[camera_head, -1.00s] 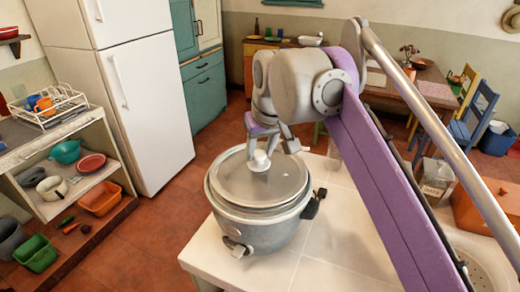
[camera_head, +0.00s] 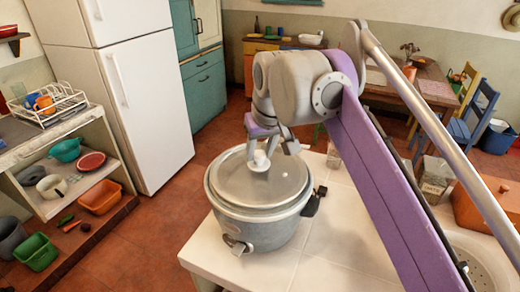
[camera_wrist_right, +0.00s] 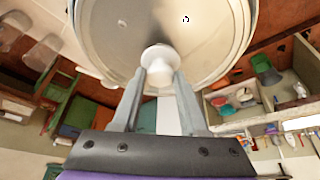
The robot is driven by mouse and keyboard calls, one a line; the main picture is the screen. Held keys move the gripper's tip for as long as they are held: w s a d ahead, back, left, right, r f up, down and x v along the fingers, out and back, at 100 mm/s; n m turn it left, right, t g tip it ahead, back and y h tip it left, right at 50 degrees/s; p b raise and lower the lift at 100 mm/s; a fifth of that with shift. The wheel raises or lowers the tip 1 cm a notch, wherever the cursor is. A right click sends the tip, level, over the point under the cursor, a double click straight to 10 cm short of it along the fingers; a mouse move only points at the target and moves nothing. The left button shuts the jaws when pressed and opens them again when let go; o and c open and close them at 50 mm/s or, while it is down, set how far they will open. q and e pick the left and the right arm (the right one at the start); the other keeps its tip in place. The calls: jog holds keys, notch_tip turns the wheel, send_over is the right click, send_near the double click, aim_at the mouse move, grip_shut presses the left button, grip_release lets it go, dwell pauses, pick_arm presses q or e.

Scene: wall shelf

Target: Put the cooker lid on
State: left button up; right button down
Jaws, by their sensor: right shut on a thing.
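The cooker (camera_head: 262,228) is a grey round pot standing on the white tiled counter. Its lid (camera_head: 285,180), a grey disc with a pale rim and white knob (camera_head: 259,161), lies over the pot's mouth, about level. I cannot tell whether the rim is fully seated. My right gripper (camera_head: 275,150) reaches down to the lid from above. In the right wrist view, the lid (camera_wrist_right: 200,45) fills the top, and my right gripper (camera_wrist_right: 160,75) is shut on its knob (camera_wrist_right: 157,57). My left gripper is out of view.
The counter (camera_head: 330,250) is clear in front and right of the cooker. A jar (camera_head: 435,178), an orange box (camera_head: 485,205) and a sink (camera_head: 485,260) are farther right. A white fridge (camera_head: 140,95) and a shelf unit (camera_head: 85,185) stand left across the floor.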

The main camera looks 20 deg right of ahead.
jog(key=shift+c, duration=1.8)
grip_release()
jog(key=p+v, duration=0.2)
jog(key=v, duration=0.8)
jog(key=shift+r, duration=0.4)
jog(key=shift+s, duration=0.15)
